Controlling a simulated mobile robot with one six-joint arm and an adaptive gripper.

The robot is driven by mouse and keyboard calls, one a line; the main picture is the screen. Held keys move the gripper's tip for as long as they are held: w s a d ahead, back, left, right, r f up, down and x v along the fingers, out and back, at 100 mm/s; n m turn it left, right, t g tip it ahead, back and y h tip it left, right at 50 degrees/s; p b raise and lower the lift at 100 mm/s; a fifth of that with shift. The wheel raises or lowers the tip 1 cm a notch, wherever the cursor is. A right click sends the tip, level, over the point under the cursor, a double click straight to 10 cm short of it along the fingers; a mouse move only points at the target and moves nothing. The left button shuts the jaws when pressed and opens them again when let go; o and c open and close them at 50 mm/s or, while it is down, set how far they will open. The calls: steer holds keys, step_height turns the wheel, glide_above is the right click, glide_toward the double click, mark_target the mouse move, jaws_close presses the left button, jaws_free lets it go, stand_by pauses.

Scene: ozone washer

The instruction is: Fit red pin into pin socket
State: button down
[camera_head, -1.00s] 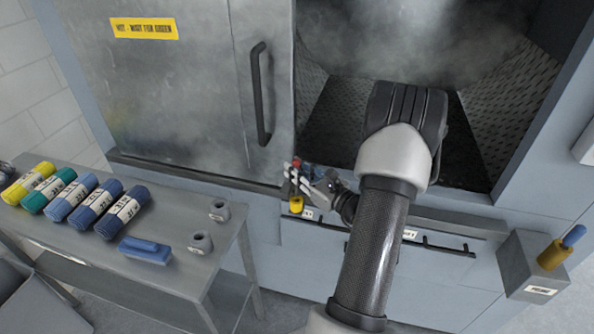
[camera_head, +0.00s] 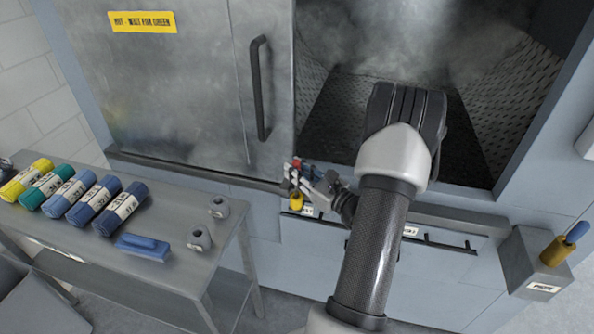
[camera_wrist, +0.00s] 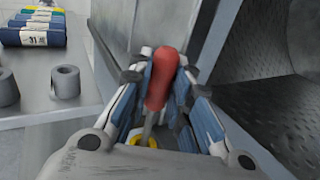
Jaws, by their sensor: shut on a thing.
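The red pin (camera_wrist: 163,78) is held upright between the fingers of my gripper (camera_wrist: 160,90), which is shut on its red handle. A grey shaft runs down from the handle in the wrist view. In the head view the pin's red top (camera_head: 297,163) shows at my gripper (camera_head: 305,177), in front of the washer. A yellow ring-like piece (camera_head: 296,202), seemingly the pin socket, sits just below my gripper at the washer's front ledge. It is partly hidden in the wrist view (camera_wrist: 146,141). I cannot tell whether the pin's tip is in it.
The washer's open chamber (camera_head: 400,120) is steamy, beside its metal door (camera_head: 190,90). A box with a yellow-and-blue pin (camera_head: 558,252) stands right.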

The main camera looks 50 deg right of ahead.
steer(key=shift+f+b, duration=1.05)
steer(key=shift+f, duration=0.35)
steer(key=c, duration=1.4)
jaws_free()
steer(key=s, duration=0.4)
steer(key=s+a, duration=0.1)
steer(key=s, duration=0.3)
steer(key=s+a, duration=0.1)
steer(key=s, duration=0.3)
steer(key=shift+w, duration=0.1)
